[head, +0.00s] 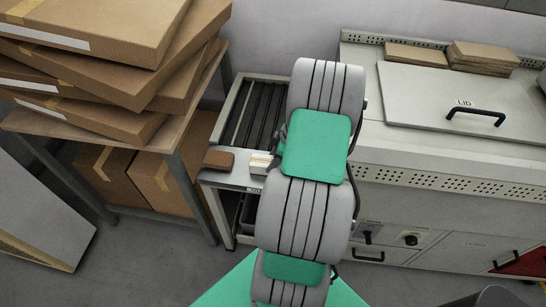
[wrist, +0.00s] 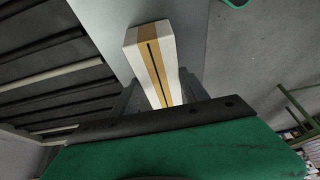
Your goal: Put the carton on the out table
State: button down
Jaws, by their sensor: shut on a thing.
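The carton (wrist: 152,48) is a white box with a tan stripe and a dark line along it. In the wrist view it sits between the dark fingers of my gripper (wrist: 160,88), which is shut on it. A small white block, apparently the same carton, shows in the head view (head: 261,162) beside my arm, over the grey front plate of the roller table (head: 230,180). A small label on this table's front edge is too small to read surely. I cannot tell whether the carton touches the plate. My arm hides the gripper in the head view.
A small brown block (head: 219,160) lies on the plate's left part. Dark rollers (head: 262,112) lie behind the plate. Stacked cardboard boxes (head: 100,50) fill a wooden-topped table on the left. A grey machine with a lid (head: 450,105) stands on the right.

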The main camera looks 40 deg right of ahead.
jog(key=shift+f, duration=0.15)
jog(key=c, duration=0.6)
grip_release()
jog(key=b+v, duration=0.2)
jog(key=v, duration=1)
jog(key=w+a+r+m+h, duration=0.15)
jog(key=a+r, duration=0.25)
jog(key=a, duration=0.5)
jog(key=w+a+r+m, duration=0.2)
jog(key=w+a+r, duration=0.1)
jog(key=a, duration=0.6)
jog(key=s+a+r+m, duration=0.1)
jog(key=s+a, duration=0.1)
jog(key=a, duration=0.2)
jog(key=s+a+m+h, duration=0.1)
jog(key=s+a, duration=0.1)
jog(key=a, duration=0.2)
jog(key=s+a+r+m, duration=0.1)
jog(key=s+a+m, duration=0.1)
jog(key=a, duration=0.2)
jog(key=shift+a+r, duration=0.3)
jog(key=shift+r, duration=0.05)
